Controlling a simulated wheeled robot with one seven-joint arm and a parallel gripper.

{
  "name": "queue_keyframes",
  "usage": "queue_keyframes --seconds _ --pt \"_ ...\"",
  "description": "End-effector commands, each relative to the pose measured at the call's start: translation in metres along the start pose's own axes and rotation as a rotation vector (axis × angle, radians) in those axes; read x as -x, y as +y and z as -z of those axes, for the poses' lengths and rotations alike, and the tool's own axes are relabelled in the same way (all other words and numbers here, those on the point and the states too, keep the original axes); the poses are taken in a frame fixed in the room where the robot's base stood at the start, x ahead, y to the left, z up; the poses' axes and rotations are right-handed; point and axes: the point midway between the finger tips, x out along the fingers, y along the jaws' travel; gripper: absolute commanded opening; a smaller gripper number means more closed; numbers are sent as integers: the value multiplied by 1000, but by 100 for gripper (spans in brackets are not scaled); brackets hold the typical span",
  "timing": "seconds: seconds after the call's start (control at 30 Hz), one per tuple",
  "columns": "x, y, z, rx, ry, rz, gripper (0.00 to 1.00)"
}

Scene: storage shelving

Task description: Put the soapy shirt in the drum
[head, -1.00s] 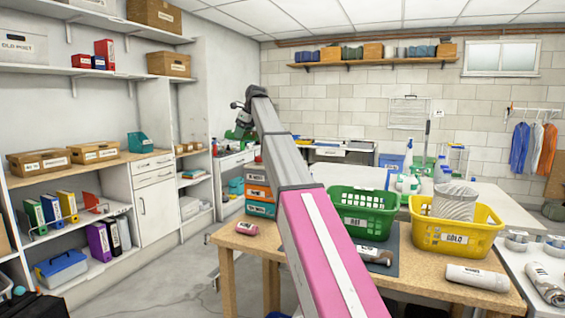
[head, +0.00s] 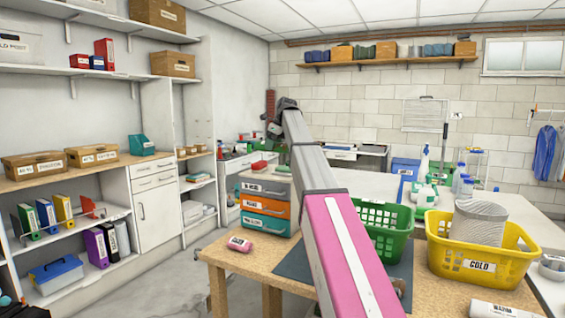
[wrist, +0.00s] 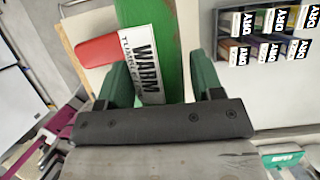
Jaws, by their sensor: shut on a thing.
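My gripper (wrist: 162,78) has its green fingers on both sides of a green rolled garment (wrist: 171,30) and is shut on it. A white label reading WARM, with smaller text below, faces the wrist camera. I see no suds, so I cannot confirm that this is the soapy shirt. In the head view my arm reaches away past the table to the back, and its end is small and dark (head: 284,108); the held garment is not clear there. I cannot make out a drum in either view.
The wooden table (head: 222,262) holds a pink roll (head: 240,244), a green basket (head: 395,245), a yellow COLD basket (head: 470,264) and stacked drawers (head: 264,228). A white roll (head: 497,310) lies at the front right. Bins labelled DRY (wrist: 268,48) and a red item (wrist: 97,50) show in the wrist view.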

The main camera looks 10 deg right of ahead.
Motion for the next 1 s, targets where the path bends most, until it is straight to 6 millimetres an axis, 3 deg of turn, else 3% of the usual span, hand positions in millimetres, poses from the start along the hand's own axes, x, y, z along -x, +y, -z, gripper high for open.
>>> queue_keyframes --seconds 0.1,0.27,0.47,0.7,1.0 --pt "-5 -4 27 -2 0 0 29" --pt "-8 -9 45 -1 0 0 29" --pt "-14 -10 52 1 -1 0 29" --pt "-43 -10 64 0 0 -1 29" --pt "-45 -10 64 0 -1 0 29"
